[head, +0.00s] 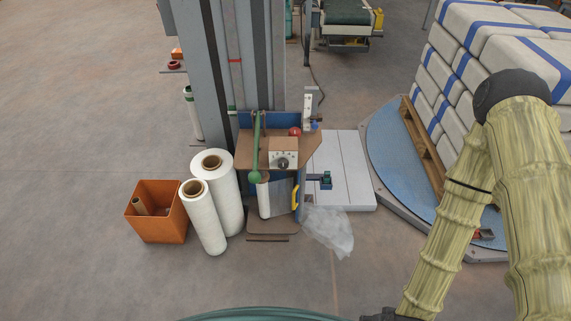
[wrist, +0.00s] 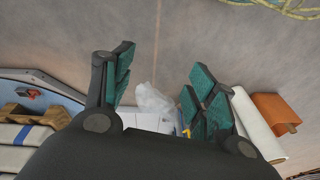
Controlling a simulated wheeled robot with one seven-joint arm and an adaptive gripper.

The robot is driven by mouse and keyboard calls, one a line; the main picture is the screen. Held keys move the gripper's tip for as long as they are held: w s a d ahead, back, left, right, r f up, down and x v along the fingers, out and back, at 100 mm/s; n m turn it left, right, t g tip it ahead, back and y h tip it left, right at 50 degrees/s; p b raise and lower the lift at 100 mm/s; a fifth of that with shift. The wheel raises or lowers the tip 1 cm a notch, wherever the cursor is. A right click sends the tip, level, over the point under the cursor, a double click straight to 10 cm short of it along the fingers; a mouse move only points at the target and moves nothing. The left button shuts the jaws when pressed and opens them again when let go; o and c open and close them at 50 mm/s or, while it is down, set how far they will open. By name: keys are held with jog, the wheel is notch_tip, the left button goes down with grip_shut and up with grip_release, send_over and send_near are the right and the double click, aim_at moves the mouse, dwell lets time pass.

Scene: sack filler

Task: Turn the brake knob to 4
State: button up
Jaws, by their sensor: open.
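The brake knob (head: 283,163) is a small dark round knob on the front of a pale box with dial marks (head: 283,152). The box sits on the brown-topped film carriage beside the grey column. The dial numbers are too small to read, so I cannot tell the setting. My gripper (wrist: 162,72) is open and empty in the wrist view, with two green-padded dark fingers spread apart. In the head view only a dark part of it shows at the bottom edge, well in front of and to the right of the carriage. The knob cannot be made out in the wrist view.
A green lever (head: 255,150), a red button (head: 295,131) and a yellow handle (head: 296,197) are close to the knob. White film rolls (head: 207,215) and an orange bin (head: 157,211) stand left. Stacked sacks (head: 480,70) on a blue turntable (head: 385,135) stand right. Floor in front is clear.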

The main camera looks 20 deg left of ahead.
jog(key=w+a+f+n+t+y+b, duration=0.2)
jog(key=w+a+f+t+b, duration=0.2)
jog(key=w+a, duration=0.7)
jog(key=t+y+b, duration=0.2)
jog(key=t+b, duration=0.8)
jog(key=t, duration=0.1)
send_near(283, 166)
jog(key=b+x, duration=0.1)
jog(key=x, duration=0.8)
jog(key=shift+w, duration=0.25)
jog(key=c, duration=1)
